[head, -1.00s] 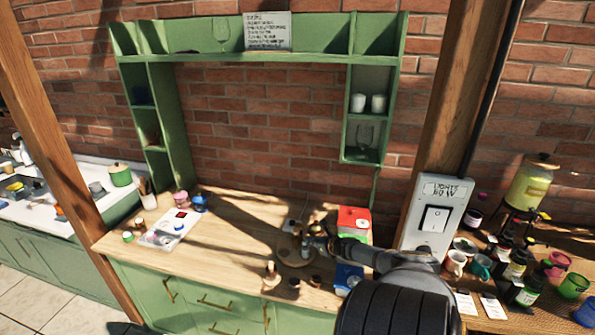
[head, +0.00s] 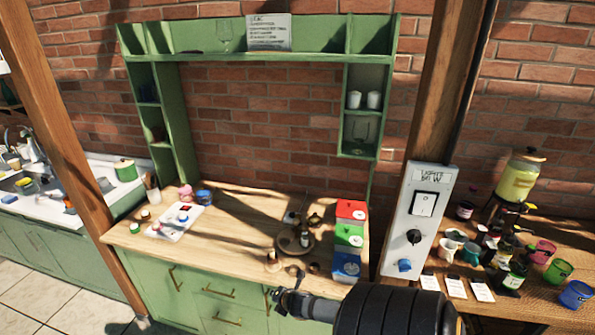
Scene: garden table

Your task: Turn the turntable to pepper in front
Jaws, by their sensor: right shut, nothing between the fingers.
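The turntable (head: 285,243) is a round dark wooden disc on the wooden counter, left of the stacked boxes. A small dark bottle with a pale band (head: 304,238) stands on its right part. Other small containers stand around the disc; which one is the pepper is too small to tell. My right gripper (head: 280,295) is shut and empty, low in front of the counter's front edge, apart from the turntable. Its arm comes in from the lower right. My left gripper is not in view.
Red (head: 351,210), green (head: 349,235) and blue (head: 346,266) boxes stand right of the turntable. Small pots (head: 272,257) stand near the counter's front edge. A white tray (head: 180,222) lies at left. A switch panel (head: 421,220) rises at right. The counter's middle is clear.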

